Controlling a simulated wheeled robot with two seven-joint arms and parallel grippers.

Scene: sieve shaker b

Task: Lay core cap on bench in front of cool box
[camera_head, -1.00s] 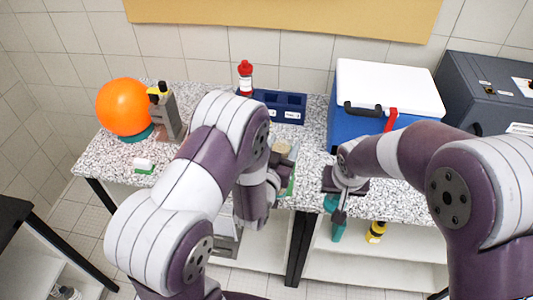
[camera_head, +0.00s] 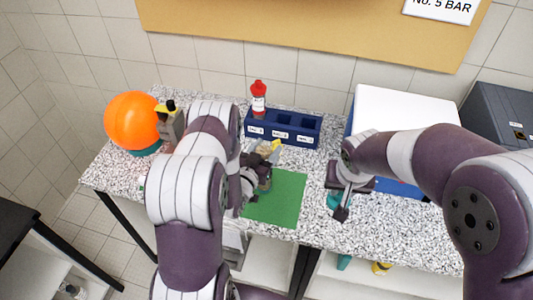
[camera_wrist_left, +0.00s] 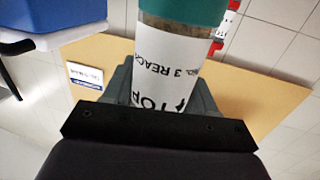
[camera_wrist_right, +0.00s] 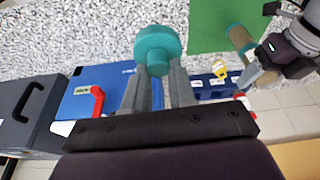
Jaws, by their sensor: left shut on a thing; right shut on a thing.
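The core cap (camera_wrist_right: 157,48) is a round teal piece, held between the fingers of my right gripper (camera_wrist_right: 158,88). In the head view the cap (camera_head: 333,200) shows partly below my right gripper (camera_head: 345,200), over the bench's front part, in front of the cool box (camera_head: 408,112). The cool box is blue with a white lid and partly hidden by my right arm. My left gripper (camera_head: 262,178) is shut on a labelled core tube (camera_wrist_left: 160,65) with a teal end, above the green mat (camera_head: 287,200).
A blue rack (camera_head: 283,128) with a red-capped bottle (camera_head: 258,98) stands at the back of the speckled bench (camera_head: 315,235). An orange ball (camera_head: 132,120) is at the left. A dark grey case (camera_head: 500,120) stands right of the cool box. Bench shows bare right of the mat.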

